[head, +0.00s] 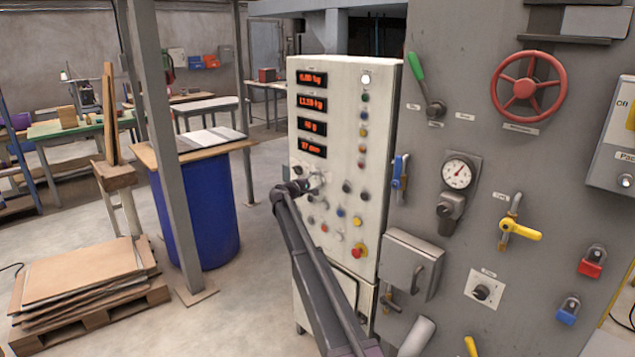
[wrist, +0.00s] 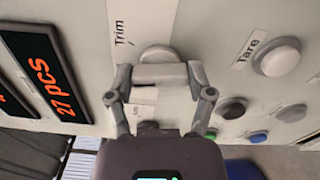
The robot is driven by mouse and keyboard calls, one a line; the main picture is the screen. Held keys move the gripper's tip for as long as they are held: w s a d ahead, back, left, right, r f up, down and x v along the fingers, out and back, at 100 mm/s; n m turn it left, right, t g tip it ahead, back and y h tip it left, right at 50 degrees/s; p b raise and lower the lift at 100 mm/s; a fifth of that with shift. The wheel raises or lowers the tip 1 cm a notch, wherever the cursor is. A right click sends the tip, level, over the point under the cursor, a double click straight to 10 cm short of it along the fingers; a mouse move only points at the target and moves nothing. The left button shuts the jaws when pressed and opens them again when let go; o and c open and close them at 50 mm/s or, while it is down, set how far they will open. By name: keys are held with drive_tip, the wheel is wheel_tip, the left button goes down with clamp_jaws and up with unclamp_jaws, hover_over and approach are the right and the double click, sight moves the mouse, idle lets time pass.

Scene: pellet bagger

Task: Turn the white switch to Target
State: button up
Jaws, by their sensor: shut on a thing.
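The control panel (head: 342,235) is a pale upright cabinet in the middle of the head view. My gripper (head: 312,183) is at its front, below the red number displays. In the wrist view my gripper (wrist: 160,76) is shut on a pale knob, which I take for the white switch (wrist: 158,53). Its rounded end shows beyond the fingers, beside the printed word "Trim". The fingers hide most of it, so which mark it points at cannot be read. No "Target" label is legible.
A red display (wrist: 52,75) is at the left.

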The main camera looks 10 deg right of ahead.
drive_tip(key=n, duration=0.3)
drive_tip(key=shift+w+n, duration=0.1)
drive_tip(key=shift+n, duration=0.2)
idle(0.4)
drive_tip(key=o, duration=1.1)
drive_tip(key=shift+a, duration=0.1)
drive_tip(key=v, duration=1.2)
